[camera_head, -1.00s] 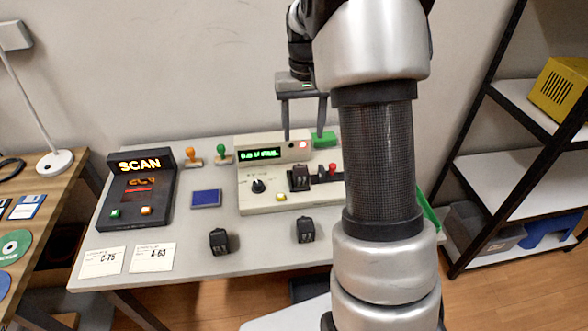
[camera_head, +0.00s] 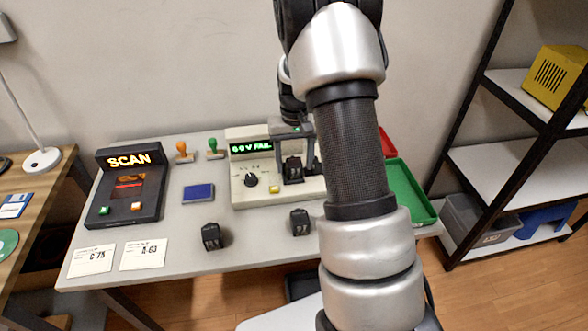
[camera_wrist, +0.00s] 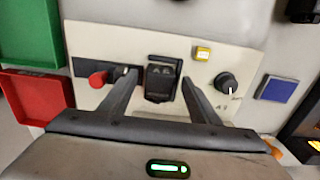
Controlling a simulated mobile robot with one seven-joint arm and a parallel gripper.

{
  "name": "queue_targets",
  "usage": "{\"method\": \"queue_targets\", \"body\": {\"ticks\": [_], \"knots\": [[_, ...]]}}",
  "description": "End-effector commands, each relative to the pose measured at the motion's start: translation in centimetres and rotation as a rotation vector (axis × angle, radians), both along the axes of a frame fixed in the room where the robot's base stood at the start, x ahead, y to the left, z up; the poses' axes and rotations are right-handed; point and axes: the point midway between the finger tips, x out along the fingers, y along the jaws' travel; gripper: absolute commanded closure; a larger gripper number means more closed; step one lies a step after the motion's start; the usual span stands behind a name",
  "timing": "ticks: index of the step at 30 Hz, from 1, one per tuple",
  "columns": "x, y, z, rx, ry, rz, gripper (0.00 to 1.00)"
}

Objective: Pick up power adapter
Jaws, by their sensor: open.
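A black power adapter (camera_head: 293,168) sits in the beige tester (camera_head: 240,190). In the wrist view the adapter (camera_wrist: 160,84) is between my two fingers and carries a partly legible "A6" marking. My gripper (camera_head: 297,174) is open, with one finger on each side of this adapter; gaps show between fingers and adapter in the wrist view. Two similar black adapters stand on the grey table front, one at left (camera_head: 212,236) and one at right (camera_head: 300,222). The tester display (camera_head: 251,147) is lit and seems to read a voltage with "FAIL".
A black SCAN device (camera_head: 125,186), blue pad (camera_head: 198,193), two stamps and two label cards (camera_head: 143,254) stand left. A red lever (camera_wrist: 98,79) is beside the left finger. A green tray (camera_head: 408,190) and red tray (camera_wrist: 36,97) lie beyond the tester.

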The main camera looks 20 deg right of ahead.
Motion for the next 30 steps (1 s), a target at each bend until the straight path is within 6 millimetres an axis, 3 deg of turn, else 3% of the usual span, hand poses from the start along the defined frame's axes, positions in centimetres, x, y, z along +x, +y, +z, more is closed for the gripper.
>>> {"method": "queue_targets", "body": {"ticks": [2,8,18,25,30], "knots": [[0.0,0.0,-1.0,0.000,0.001,0.000,0.44],[0.0,0.0,-1.0,0.000,-0.001,0.000,0.44],[0.0,0.0,-1.0,0.000,-0.002,0.000,0.96],[0.1,0.0,-0.6,-0.001,-0.003,0.000,0.96],[0.2,-0.1,2.0,-0.001,-0.007,0.001,0.96]]}}
